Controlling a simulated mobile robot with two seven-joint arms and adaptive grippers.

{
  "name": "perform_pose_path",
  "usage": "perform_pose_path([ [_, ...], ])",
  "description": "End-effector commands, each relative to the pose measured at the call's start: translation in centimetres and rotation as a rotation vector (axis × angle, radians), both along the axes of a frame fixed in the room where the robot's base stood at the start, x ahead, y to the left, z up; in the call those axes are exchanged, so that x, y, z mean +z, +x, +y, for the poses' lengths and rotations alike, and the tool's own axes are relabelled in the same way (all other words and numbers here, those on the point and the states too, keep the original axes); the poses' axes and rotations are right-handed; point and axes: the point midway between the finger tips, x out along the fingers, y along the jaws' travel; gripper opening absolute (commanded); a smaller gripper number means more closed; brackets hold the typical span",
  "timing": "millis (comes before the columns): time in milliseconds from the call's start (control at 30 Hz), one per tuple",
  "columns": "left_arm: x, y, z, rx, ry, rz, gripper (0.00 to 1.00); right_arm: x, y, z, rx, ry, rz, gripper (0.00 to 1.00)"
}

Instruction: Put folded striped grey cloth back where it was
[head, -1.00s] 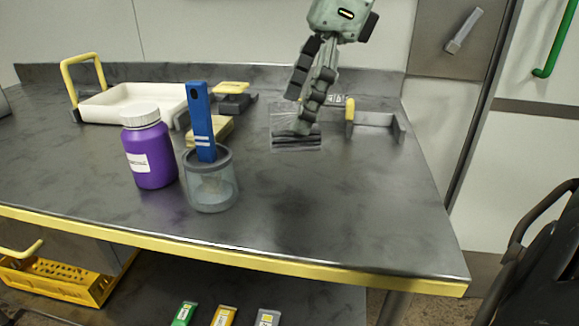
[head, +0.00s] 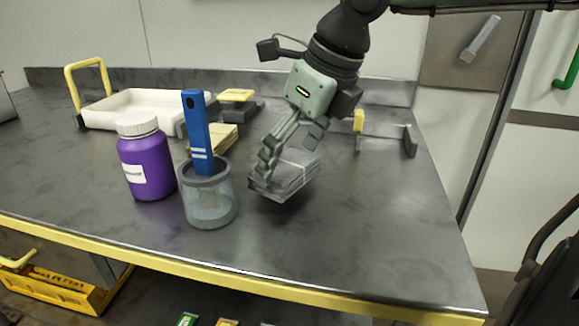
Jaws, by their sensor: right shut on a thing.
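The folded striped grey cloth (head: 287,179) is in my right gripper (head: 281,165), which is shut on it. The cloth is tilted and held a little above the steel counter, with a shadow below it. It is right of the clear cup with the blue-handled tool. The gripper hides part of the cloth's upper side. My left gripper is not in view.
A purple bottle (head: 146,160) and the clear cup (head: 209,196) holding a blue-handled tool (head: 196,125) stand left of the cloth. A white tray (head: 104,115) with a yellow handle is behind them. A low grey bracket (head: 409,142) is at the right. The counter's front right (head: 370,240) is clear.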

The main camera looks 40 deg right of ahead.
Motion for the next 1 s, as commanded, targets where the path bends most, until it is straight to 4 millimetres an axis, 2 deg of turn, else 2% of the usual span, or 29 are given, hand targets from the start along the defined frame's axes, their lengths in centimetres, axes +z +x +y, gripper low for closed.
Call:
perform_pose_path([
  [133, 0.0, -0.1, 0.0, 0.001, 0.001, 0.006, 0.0, -1.7, 0.0, 0.0, 0.001, 0.0, 0.001, 0.71],
  [500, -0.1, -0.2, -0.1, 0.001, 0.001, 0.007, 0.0, -1.9, 0.0, 0.0, 0.001, 0.0, -0.001, 0.71],
  [700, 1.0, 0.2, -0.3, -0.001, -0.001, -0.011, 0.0, -2.1, 0.0, 0.0, 0.001, -0.001, -0.001, 0.71],
  [733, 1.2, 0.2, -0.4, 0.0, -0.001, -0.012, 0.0, -2.1, 0.0, 0.0, 0.001, -0.001, 0.0, 0.95],
  [767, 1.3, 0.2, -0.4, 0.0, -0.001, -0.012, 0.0, -2.0, 0.0, 0.0, 0.001, -0.001, 0.0, 0.99],
  [1000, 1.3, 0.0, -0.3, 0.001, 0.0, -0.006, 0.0, -2.0, 0.0, 0.0, 0.001, 0.0, 0.0, 1.0],
])
